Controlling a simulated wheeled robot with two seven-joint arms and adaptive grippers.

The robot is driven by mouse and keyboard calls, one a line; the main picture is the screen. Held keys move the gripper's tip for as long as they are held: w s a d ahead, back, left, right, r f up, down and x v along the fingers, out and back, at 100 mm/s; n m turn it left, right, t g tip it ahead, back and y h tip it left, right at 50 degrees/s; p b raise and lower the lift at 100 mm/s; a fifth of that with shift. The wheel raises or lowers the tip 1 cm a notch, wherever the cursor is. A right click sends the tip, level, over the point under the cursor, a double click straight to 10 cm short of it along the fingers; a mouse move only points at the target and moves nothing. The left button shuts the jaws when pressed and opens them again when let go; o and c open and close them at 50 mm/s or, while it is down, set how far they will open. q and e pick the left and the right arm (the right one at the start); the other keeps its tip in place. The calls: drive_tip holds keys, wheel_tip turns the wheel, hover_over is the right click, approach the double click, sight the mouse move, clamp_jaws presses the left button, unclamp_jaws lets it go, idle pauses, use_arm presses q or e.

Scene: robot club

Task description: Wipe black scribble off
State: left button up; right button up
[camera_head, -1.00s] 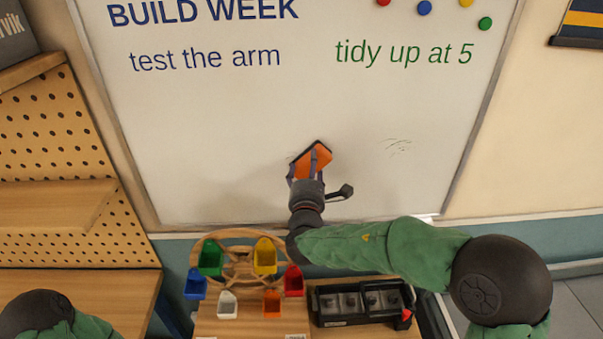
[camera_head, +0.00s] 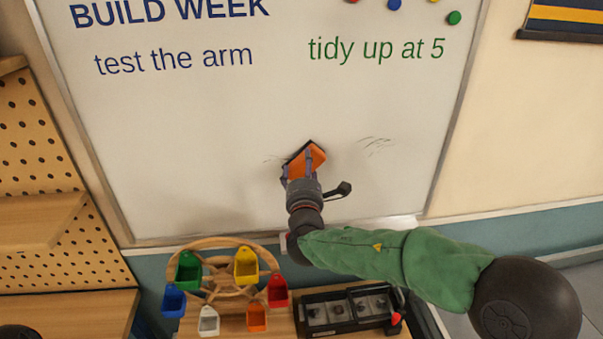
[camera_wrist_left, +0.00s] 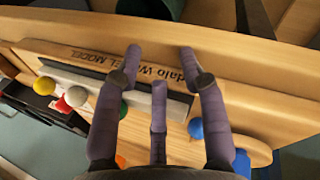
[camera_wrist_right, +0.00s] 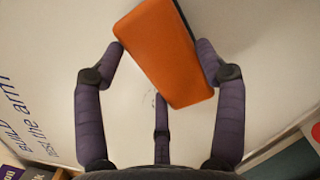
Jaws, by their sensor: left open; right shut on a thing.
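A whiteboard (camera_head: 215,120) with blue and green writing fills the upper middle of the head view. My right gripper (camera_head: 302,172) is shut on an orange eraser (camera_head: 308,158), which is tilted and at the board; whether its pad touches is hard to tell. The eraser (camera_wrist_right: 165,55) also shows between the fingers in the right wrist view. Faint black scribble (camera_head: 376,143) shows to the right of the eraser, with thin strokes to its left. The eraser may hide more. My left gripper (camera_wrist_left: 160,55) is open and empty in the left wrist view, above a wooden surface.
A wooden wheel (camera_head: 228,278) with several coloured buckets stands below the board. A black tray (camera_head: 345,310) with compartments is right of it, under my right arm. A pegboard (camera_head: 30,150) with shelves is at the left. Coloured magnets (camera_head: 454,18) sit at the board's top right.

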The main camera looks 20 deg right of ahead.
use_arm(q)
drive_tip(key=shift+s+f, duration=0.1)
drive_tip(key=shift+f, duration=0.25)
use_arm(e)
drive_tip(key=shift+s+a+r, duration=0.1)
drive_tip(key=shift+s+a, duration=0.05)
drive_tip(key=shift+s, duration=0.05)
use_arm(q)
drive_tip(key=shift+f+b, duration=0.35)
drive_tip(key=shift+f, duration=0.05)
use_arm(e)
drive_tip(key=shift+w+a, duration=0.55)
drive_tip(key=shift+a, duration=0.3)
use_arm(q)
drive_tip(key=shift+d+f, duration=0.15)
use_arm(e)
drive_tip(key=shift+w+a, duration=0.2)
drive_tip(key=shift+a, duration=0.6)
